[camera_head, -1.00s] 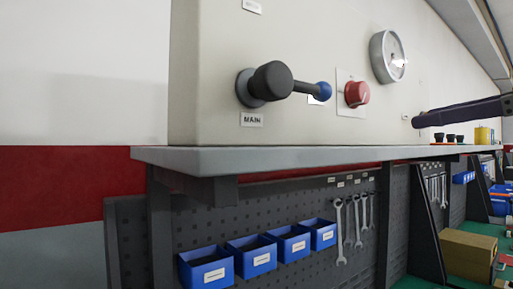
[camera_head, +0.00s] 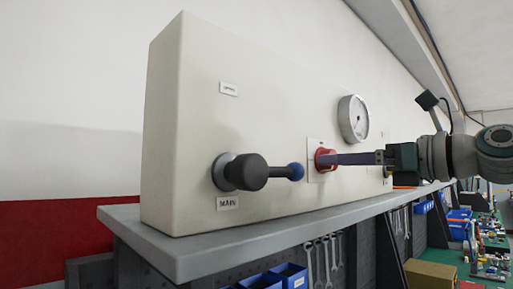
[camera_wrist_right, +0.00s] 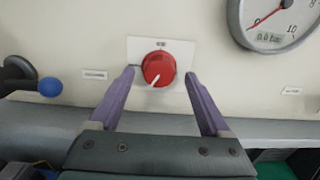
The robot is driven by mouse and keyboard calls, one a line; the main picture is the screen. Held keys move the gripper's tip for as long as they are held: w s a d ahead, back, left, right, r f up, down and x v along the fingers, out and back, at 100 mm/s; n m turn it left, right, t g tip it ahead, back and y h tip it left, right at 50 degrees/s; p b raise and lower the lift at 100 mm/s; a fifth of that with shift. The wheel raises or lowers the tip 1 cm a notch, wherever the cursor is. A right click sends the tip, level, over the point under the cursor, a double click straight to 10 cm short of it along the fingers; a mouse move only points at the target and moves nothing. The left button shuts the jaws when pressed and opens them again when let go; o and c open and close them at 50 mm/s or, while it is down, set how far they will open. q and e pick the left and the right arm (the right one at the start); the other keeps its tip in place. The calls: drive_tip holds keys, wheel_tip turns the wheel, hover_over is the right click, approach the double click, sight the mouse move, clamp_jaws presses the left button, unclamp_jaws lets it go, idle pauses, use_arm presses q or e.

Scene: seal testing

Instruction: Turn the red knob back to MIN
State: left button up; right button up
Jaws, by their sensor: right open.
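The red knob (camera_head: 326,160) sits on a white plate on the front of a cream panel; it also shows in the right wrist view (camera_wrist_right: 158,69). Its white pointer line points down and slightly left in the right wrist view. The plate's small lettering is too small to read. My right gripper (camera_head: 338,159) is at the knob in the head view. In the right wrist view its two purple fingers (camera_wrist_right: 160,78) are open, one on each side of the knob, with gaps to it. My left gripper is not in view.
A dark lever with a blue ball end (camera_head: 296,171) is left of the knob, above a MAIN label (camera_head: 228,203). A round gauge (camera_wrist_right: 272,22) at upper right reads about 0.0 bar. A grey shelf edge (camera_head: 270,228) runs below the panel.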

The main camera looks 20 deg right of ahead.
drive_tip(key=shift+w+a, duration=0.2)
drive_tip(key=shift+w, duration=0.15)
drive_tip(key=shift+c, duration=0.3)
clamp_jaws()
